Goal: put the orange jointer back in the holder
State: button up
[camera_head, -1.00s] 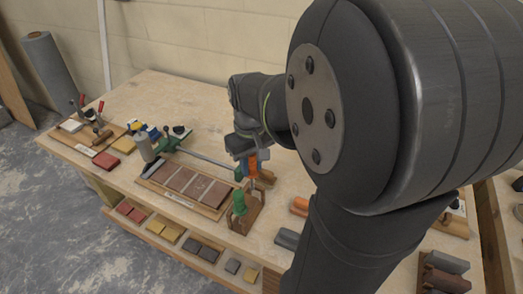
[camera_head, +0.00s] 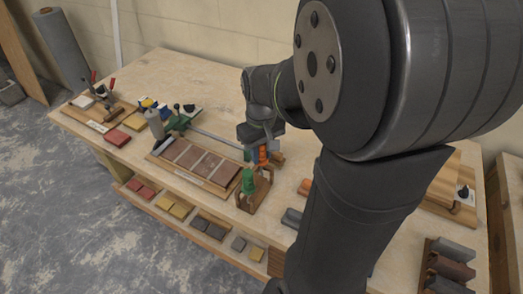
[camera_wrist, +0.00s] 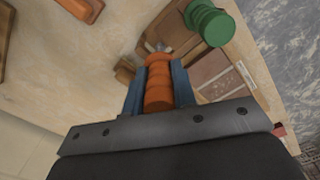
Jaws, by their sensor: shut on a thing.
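My gripper (camera_wrist: 158,88) is shut on the orange jointer (camera_wrist: 158,83), which stands roughly upright between the blue fingers. In the head view, the orange handle (camera_head: 262,156) shows just below my gripper. The wooden holder (camera_head: 261,193) stands under and in front of it, at the right end of the brick board. A green-handled jointer (camera_head: 249,182) is in the holder, left of the orange one; it also shows in the wrist view (camera_wrist: 210,22). The orange jointer's lower end is at the holder, but I cannot tell whether it is seated in a slot.
The board of brick slips (camera_head: 193,163) lies left of the holder. A long grey bar with a green end (camera_head: 176,122) lies behind it. Other blocks (camera_head: 292,217) lie right of the holder. Clear tabletop (camera_head: 190,75) lies at the back.

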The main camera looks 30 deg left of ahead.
aim_at(261, 162)
jog(key=shift+f, duration=0.15)
jog(key=shift+f, duration=1.05)
jog(key=shift+f, duration=0.8)
jog(key=o, duration=1.5)
jog(key=shift+o, duration=0.2)
